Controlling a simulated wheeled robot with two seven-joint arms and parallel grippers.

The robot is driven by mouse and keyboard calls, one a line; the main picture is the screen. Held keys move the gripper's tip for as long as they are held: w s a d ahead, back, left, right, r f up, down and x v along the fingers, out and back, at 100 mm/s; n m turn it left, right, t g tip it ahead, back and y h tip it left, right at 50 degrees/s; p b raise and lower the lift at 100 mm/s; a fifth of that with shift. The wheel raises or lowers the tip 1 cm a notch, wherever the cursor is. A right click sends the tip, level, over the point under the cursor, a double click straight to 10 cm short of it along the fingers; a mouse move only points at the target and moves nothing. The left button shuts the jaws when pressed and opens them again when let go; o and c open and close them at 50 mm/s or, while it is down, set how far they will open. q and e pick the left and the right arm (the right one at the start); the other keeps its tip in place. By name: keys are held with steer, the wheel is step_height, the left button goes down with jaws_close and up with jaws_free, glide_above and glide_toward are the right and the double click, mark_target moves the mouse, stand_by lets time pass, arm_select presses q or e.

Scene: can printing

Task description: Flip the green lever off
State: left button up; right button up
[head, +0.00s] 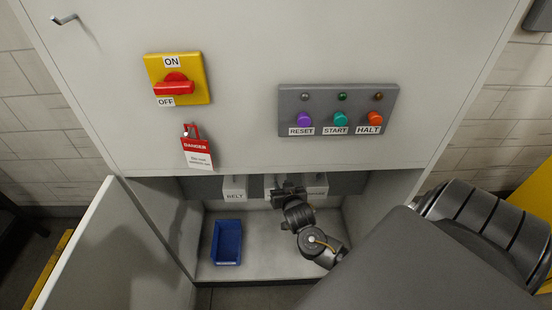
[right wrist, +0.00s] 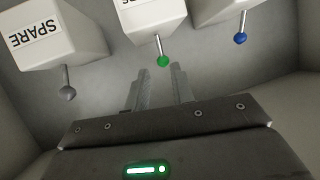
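The green lever (right wrist: 163,61) is a thin stem with a green ball tip, hanging from the middle white box (right wrist: 150,22) in the right wrist view. My right gripper (right wrist: 160,72) is open, its two fingers apart. The green ball shows just beyond the gap between the fingertips, and I cannot tell whether they touch it. In the head view my right gripper (head: 288,190) is inside the open lower compartment in front of the middle box, and hides the green lever there. My left gripper is not in view.
A box labelled SPARE (right wrist: 58,38) with a grey-tipped lever (right wrist: 68,92) and a box with a blue-tipped lever (right wrist: 241,38) flank the green one. A BELT box (head: 234,190) and blue bin (head: 227,242) are at left in the compartment. The cabinet door (head: 115,255) stands open.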

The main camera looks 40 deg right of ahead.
steer(key=x, duration=1)
steer(key=shift+w+f+p, duration=0.1)
steer(key=shift+f+p, duration=0.05)
steer(key=shift+p, duration=0.15)
